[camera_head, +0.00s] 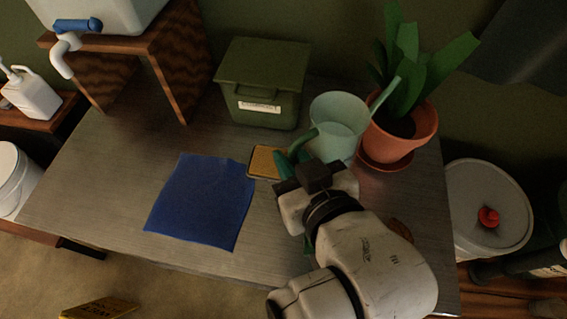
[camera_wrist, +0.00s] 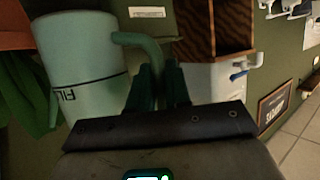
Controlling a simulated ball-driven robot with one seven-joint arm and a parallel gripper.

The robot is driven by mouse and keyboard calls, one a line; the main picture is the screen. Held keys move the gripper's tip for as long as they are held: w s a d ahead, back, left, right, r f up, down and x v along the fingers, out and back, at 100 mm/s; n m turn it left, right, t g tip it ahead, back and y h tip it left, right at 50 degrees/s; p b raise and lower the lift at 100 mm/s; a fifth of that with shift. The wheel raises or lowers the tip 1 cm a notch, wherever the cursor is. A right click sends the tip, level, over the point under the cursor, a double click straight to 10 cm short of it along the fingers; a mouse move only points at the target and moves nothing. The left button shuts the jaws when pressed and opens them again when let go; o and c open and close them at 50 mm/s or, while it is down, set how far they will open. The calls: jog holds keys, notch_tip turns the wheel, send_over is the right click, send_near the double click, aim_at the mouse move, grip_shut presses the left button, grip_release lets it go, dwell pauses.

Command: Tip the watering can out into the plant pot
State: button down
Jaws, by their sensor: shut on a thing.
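The pale green watering can (camera_head: 337,122) stands out in front of the plant pot, its spout pointing up and right towards the plant. It also shows in the wrist view (camera_wrist: 85,50), with a dark fill line and lettering on its side. My gripper (camera_head: 292,158) is shut on the can's green handle (camera_wrist: 140,42), on the can's left side in the head view. The terracotta plant pot (camera_head: 404,136) with a leafy green plant sits on a saucer just right of the can. Whether the can touches the table is hard to tell.
A dark green lidded bin (camera_head: 262,85) stands behind and left of the can. A blue cloth (camera_head: 201,201) and a yellowish sponge or pad (camera_head: 264,162) lie on the table. A wooden stand (camera_head: 165,65) holds a tank with a tap. A lidded bucket (camera_head: 486,205) stands right of the table.

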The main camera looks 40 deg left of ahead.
aim_at(314, 135)
jog(key=shift+a+f+b, duration=0.2)
jog(key=shift+f+b, duration=0.25)
jog(key=shift+f, duration=0.35)
jog(key=r+p, duration=0.1)
jog(key=p, duration=0.1)
jog(key=w+r+m+g+p, duration=0.1)
jog(key=r+p, duration=0.1)
jog(key=shift+w+d, duration=0.1)
jog(key=shift+w+d+r+m+g+p, duration=0.1)
jog(key=shift+w+r+m+g+p, duration=0.25)
jog(key=shift+m+p, duration=0.35)
jog(key=shift+s, duration=0.1)
jog(key=shift+w+d+r+m+g+p, duration=0.15)
jog(key=shift+w+r+g+p, duration=0.3)
jog(key=shift+p, duration=0.65)
jog(key=shift+w+a+r+m+g+p, duration=0.1)
jog(key=shift+w+r+m+p, duration=0.2)
jog(key=shift+r+p, duration=0.6)
jog(key=shift+w+d+r+m+g+y, duration=0.2)
jog(key=shift+w+r+m, duration=0.1)
jog(key=shift+w, duration=0.2)
jog(key=shift+w+d+r+m+g+y, duration=0.1)
jog(key=shift+w+r+m+g, duration=0.15)
jog(key=shift+w, duration=0.2)
jog(key=shift+r, duration=0.15)
jog(key=shift+w+r, duration=0.15)
